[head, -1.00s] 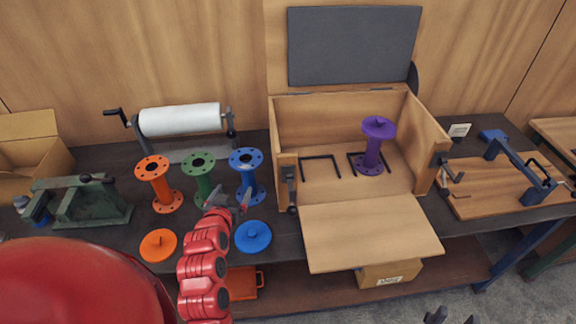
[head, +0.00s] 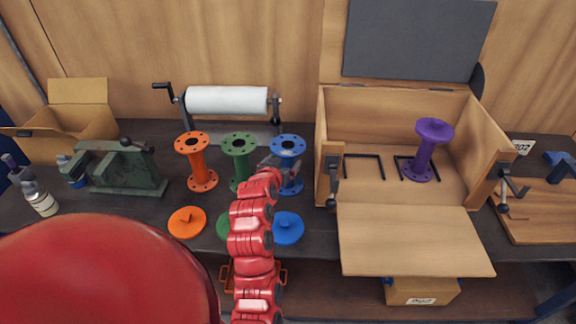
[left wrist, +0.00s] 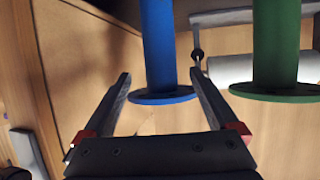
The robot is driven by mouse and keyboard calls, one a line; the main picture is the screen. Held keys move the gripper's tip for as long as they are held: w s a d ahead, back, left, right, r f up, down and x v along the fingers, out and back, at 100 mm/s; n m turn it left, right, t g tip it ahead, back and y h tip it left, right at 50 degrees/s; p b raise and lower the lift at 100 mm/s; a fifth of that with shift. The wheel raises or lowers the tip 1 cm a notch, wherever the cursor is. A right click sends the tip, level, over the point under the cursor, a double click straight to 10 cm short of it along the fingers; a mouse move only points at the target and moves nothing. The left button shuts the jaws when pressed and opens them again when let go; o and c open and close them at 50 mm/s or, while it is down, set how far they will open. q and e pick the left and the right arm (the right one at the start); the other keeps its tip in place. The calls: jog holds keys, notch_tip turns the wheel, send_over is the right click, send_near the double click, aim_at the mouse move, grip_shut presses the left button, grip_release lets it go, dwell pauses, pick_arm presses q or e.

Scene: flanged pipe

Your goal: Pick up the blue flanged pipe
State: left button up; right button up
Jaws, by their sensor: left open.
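The blue flanged pipe (head: 289,165) stands upright on the dark bench, rightmost of three similar pipes, partly hidden behind my left gripper (head: 278,163). In the left wrist view, the blue pipe (left wrist: 158,45) and its flange show between the two spread fingers of the left gripper (left wrist: 161,76). That gripper is open and not closed on the pipe; whether a finger touches it I cannot tell. My right gripper is not in view.
The green pipe (head: 239,160) stands close on the left, then the orange pipe (head: 197,160). A blue disc (head: 288,228) lies in front. An open wooden box (head: 328,190) with a purple pipe (head: 426,150) stands on the right. A paper roll (head: 226,100) is behind.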

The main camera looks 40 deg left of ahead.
aim_at(288, 166)
pick_arm(q)
jog(key=p+x, duration=0.3)
jog(key=x, duration=0.3)
dwell(0.3)
grip_shut()
dwell(0.5)
